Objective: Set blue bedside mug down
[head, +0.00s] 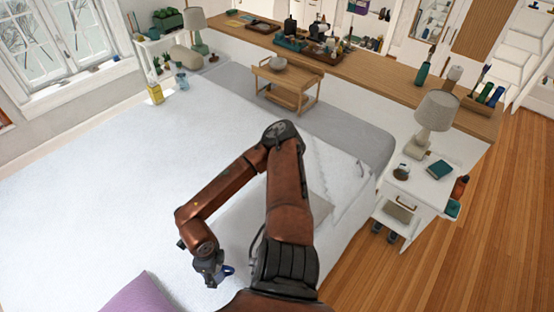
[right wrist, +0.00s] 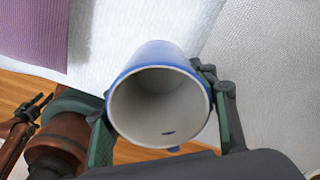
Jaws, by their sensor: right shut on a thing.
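The blue mug (right wrist: 160,58) is held in my right gripper (right wrist: 163,122). In the right wrist view its white, empty-looking inside faces the camera, with one finger on each side of its wall. In the head view my right gripper (head: 212,275) is low over the bed, near its front edge, and a blue bit of the mug (head: 228,271) shows beside it. I cannot tell whether the mug touches the bed. A dark jaw-like part (right wrist: 32,107) at the left of the right wrist view seems to belong to my other arm; its state is unclear.
The white bed (head: 110,170) has wide clear room; a purple cloth (head: 142,296) lies at its front. A yellow bottle (head: 155,93) stands far left.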

